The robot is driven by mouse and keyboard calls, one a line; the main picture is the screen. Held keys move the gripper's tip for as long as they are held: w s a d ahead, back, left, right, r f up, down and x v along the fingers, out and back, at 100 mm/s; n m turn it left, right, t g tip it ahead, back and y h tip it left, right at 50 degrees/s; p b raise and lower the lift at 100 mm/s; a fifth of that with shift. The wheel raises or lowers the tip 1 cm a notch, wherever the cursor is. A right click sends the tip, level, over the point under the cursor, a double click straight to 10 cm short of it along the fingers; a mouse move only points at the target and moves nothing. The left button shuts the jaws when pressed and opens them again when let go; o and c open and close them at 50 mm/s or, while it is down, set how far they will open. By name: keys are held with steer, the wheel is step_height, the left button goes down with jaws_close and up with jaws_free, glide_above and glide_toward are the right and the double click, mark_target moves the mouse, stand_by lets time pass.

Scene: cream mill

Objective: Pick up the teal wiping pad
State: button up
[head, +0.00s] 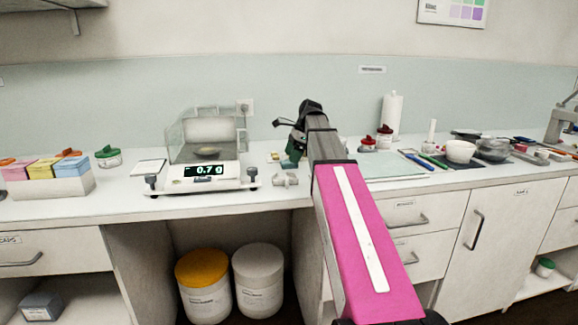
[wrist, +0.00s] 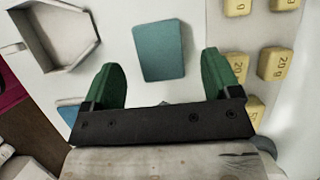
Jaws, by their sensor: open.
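The teal wiping pad (wrist: 160,52) is a flat rounded rectangle lying on the white counter in the wrist view. My gripper (wrist: 162,60) is open, with its two green fingers on either side of the pad's lower part as seen from the wrist. Nothing is between the fingers except the pad further below or ahead; I cannot tell the height gap. In the head view my gripper (head: 293,152) is over the counter right of the balance, and my arm hides the area around it. I cannot make out the pad there.
Several yellow 20 g weights (wrist: 276,64) lie right of the pad. A hexagonal tray (wrist: 62,32) lies to its left, and a blue piece (wrist: 70,112) shows below that. The balance (head: 202,175) stands left of my arm. A pale teal mat (head: 393,168) lies to the right.

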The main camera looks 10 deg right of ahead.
steer(key=x, duration=0.2)
steer(key=shift+a+f, duration=0.15)
steer(key=shift+f, duration=0.2)
steer(key=c, duration=1.1)
steer(key=shift+r, duration=0.2)
steer(key=shift+r, duration=0.55)
step_height(320, 180, up, 3)
steer(key=shift+f, duration=0.15)
steer(key=s+a+r, duration=0.2)
steer(key=a, duration=0.1)
steer(key=s+a+r, duration=0.2)
steer(key=a, duration=0.1)
steer(key=s+a+r, duration=0.2)
steer(key=a+r, duration=0.1)
steer(key=a, duration=0.1)
